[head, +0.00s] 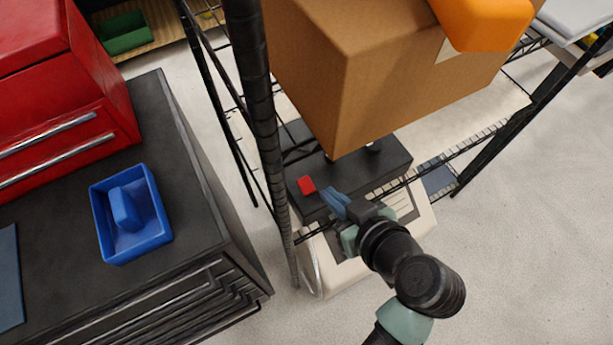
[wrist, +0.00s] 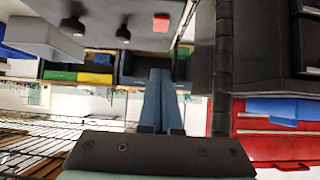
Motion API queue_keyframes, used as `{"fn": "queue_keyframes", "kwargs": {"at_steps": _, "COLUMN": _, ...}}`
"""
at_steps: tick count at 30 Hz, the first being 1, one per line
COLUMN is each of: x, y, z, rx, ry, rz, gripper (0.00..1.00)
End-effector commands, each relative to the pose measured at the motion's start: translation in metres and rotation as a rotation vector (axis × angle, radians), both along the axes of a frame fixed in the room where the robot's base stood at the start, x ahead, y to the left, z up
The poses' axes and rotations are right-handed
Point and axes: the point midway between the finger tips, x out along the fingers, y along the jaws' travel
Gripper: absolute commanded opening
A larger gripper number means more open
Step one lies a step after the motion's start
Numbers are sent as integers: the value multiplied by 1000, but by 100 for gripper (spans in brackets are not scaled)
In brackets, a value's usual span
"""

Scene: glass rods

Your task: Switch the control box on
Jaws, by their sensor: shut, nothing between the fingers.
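The control box (head: 345,183) is a dark, flat box on the wire rack, partly hidden under a cardboard box in the head view. A red switch (head: 306,185) sits at its left end. The wrist view shows the dark panel (wrist: 95,12) at the top, with the red switch (wrist: 161,23) and two black knobs (wrist: 123,33). My gripper (head: 334,200) has blue fingers pressed together with nothing between them. Its tips are just right of and slightly below the red switch in the head view. I cannot tell whether they touch the box.
A large cardboard box (head: 385,80) with an orange object (head: 485,22) stands above the control box. A black rack post (head: 262,120) rises just left of the switch. A dark cabinet (head: 190,215) at left holds a blue bin (head: 155,240) and red toolbox (head: 90,110).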

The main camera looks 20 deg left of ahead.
Motion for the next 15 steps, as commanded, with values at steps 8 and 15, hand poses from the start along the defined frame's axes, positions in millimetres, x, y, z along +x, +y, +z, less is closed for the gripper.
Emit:
{"fn": "queue_keyframes", "kwargs": {"at_steps": 8, "x": 13, "y": 17, "z": -15, "rx": 0, "ry": 2, "rz": 2, "gripper": 0}}
{"fn": "queue_keyframes", "kwargs": {"at_steps": 15, "x": 38, "y": 51, "z": -46, "rx": 0, "ry": 2, "rz": 4, "gripper": 0}}
